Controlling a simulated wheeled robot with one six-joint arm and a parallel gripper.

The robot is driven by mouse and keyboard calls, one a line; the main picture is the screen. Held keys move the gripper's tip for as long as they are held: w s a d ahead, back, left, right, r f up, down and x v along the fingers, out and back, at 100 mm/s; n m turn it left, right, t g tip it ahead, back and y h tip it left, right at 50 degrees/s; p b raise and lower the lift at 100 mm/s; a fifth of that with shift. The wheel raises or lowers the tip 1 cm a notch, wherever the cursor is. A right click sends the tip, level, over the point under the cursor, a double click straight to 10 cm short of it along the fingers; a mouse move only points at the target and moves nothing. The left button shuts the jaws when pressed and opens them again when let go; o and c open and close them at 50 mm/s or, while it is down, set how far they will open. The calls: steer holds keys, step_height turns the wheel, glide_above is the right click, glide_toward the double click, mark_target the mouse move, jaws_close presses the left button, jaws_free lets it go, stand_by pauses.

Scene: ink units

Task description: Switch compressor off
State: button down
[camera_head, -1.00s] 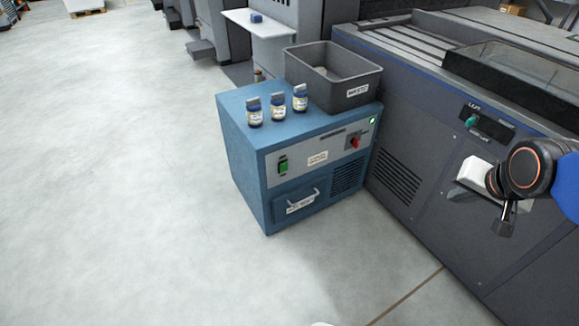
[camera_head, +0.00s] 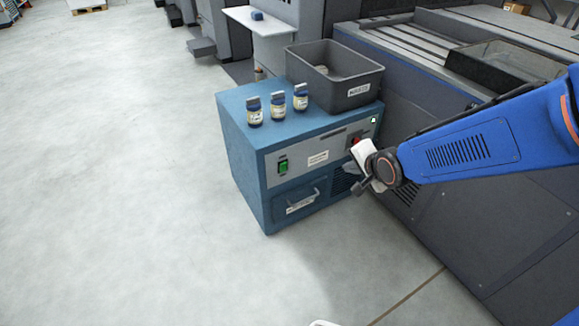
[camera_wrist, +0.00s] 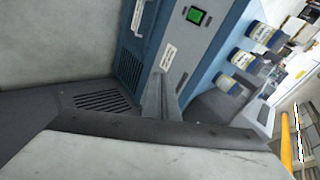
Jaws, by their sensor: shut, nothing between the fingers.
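A blue cabinet (camera_head: 240,160) stands on the floor, with a grey front panel. The panel has a green rocker switch (camera_head: 283,165), a small label (camera_head: 318,158), a red knob (camera_head: 356,139) partly covered by my gripper, and a lit green lamp (camera_head: 373,120). The label is too small to read. My gripper (camera_head: 351,168) is shut and empty, in front of the panel's right part, near the red knob. In the wrist view the shut fingers (camera_wrist: 164,95) point towards the panel, with the green switch (camera_wrist: 194,16) beyond. The knob is hidden there.
Three blue-capped bottles (camera_head: 278,106) and a grey bin (camera_head: 335,75) stand on the cabinet. A large dark machine (camera_head: 415,60) stands close on the right, partly behind my blue arm. The floor in front and left is clear.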

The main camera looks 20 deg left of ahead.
steer(key=s+a+f+m+y, duration=0.1)
steer(key=a+f, duration=0.5)
steer(key=a, duration=0.6)
steer(key=shift+s+a+f+m+g+y, duration=0.25)
steer(key=shift+s+m+y, duration=0.2)
steer(key=shift+y, duration=0.25)
glide_toward(284, 166)
steer(key=shift+x, duration=2.85)
steer(key=shift+w, duration=0.1)
